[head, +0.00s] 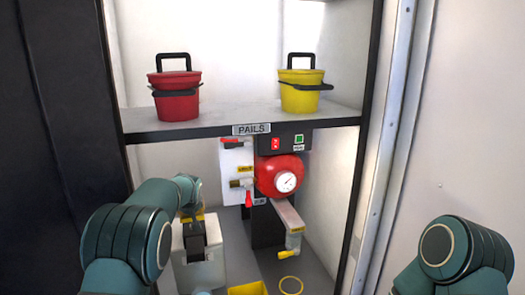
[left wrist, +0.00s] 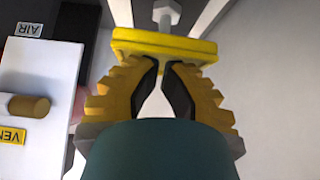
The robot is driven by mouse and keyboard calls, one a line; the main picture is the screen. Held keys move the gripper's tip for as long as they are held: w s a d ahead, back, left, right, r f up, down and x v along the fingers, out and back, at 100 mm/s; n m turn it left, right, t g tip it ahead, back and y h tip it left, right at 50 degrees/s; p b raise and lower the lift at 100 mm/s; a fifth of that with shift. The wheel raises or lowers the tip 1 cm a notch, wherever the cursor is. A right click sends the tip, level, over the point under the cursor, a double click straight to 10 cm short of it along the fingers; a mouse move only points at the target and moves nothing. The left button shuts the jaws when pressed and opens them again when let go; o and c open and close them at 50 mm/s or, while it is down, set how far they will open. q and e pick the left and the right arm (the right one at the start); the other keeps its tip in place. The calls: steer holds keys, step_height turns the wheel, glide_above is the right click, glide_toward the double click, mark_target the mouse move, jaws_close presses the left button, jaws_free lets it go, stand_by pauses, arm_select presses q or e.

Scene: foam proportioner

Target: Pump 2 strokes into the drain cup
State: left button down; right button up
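A red round body with a gauge (head: 282,178) sits below the shelf. Below it, a pale lever (head: 287,213) slopes down to a yellow end piece (head: 294,241). The edge of a yellow object (head: 248,288) shows at the bottom; I cannot tell whether it is the drain cup. In the head view my left arm reaches in above a pale box, its fingers largely hidden. In the left wrist view my left gripper (left wrist: 166,68) has yellow fingers, close together at the tips with a narrow gap. A yellow plate (left wrist: 165,43) lies just beyond; contact is unclear. My right gripper is out of frame.
A red pail (head: 174,100) and a yellow pail (head: 302,95) stand on the shelf (head: 210,123). A white valve panel (head: 231,158) is beside the red body. The pale box (head: 205,272) stands lower left. A yellow ring (head: 291,285) lies on the grey floor. Cabinet walls bound both sides.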

arm_select(q)
steer(key=shift+r+p, duration=1.35)
steer(key=shift+r, duration=0.8)
steer(key=shift+r, duration=0.1)
step_height(320, 180, up, 4)
steer(key=p, duration=0.2)
steer(key=shift+p, duration=0.4)
